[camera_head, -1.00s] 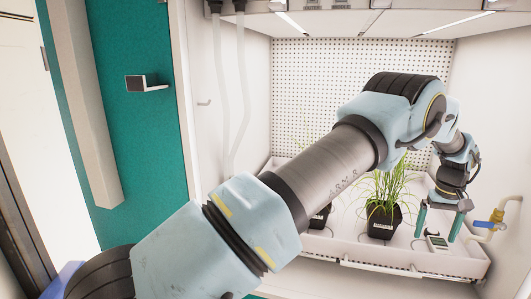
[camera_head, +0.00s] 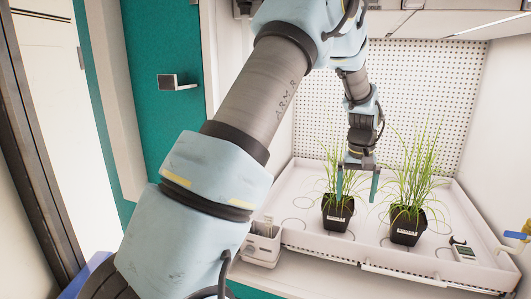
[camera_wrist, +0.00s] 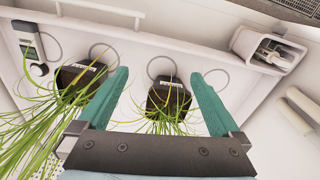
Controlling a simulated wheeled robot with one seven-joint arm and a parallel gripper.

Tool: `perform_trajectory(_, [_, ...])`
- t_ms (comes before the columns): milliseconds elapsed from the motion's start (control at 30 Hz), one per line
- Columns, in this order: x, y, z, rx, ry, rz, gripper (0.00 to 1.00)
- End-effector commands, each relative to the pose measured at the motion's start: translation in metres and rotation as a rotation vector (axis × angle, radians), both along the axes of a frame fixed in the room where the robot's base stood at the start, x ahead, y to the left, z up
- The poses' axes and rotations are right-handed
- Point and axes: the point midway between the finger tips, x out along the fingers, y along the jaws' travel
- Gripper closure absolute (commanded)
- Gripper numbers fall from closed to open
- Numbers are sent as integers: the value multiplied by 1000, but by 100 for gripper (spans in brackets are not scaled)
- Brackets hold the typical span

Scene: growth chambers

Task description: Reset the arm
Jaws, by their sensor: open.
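My gripper (camera_head: 357,185) is open, with two teal fingers pointing down over the white tray in the growth chamber. In the head view it hangs in front of or beside the left potted plant (camera_head: 338,214), a black pot with thin green leaves; whether it touches the leaves I cannot tell. In the wrist view, the gripper (camera_wrist: 158,95) shows nothing between its fingers but the sight of that pot (camera_wrist: 168,97) beyond. My arm is raised and crosses the middle of the head view.
A second potted plant (camera_head: 406,226) stands to the right in the tray (camera_head: 300,240). A small meter (camera_head: 464,251) lies near the right end. A white holder (camera_head: 262,243) hangs at the tray's front left. A teal door panel (camera_head: 160,120) with a handle is at left.

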Motion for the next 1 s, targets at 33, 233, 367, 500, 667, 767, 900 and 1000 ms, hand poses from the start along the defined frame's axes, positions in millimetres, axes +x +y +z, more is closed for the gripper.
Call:
perform_trajectory(33, [1,41,10,-3,-8,26,0])
perform_trajectory(233, [-28,176,29,-7,-40,81,0])
perform_trajectory(367, [-61,236,31,-4,-57,106,0])
perform_trajectory(500, [-96,280,30,2,-70,128,0])
perform_trajectory(667, [-137,316,27,10,-83,151,0])
perform_trajectory(767, [-152,328,37,12,-90,155,0])
perform_trajectory(900, [-150,326,61,13,-88,152,0])
perform_trajectory(1000, [-150,325,78,13,-88,152,0])
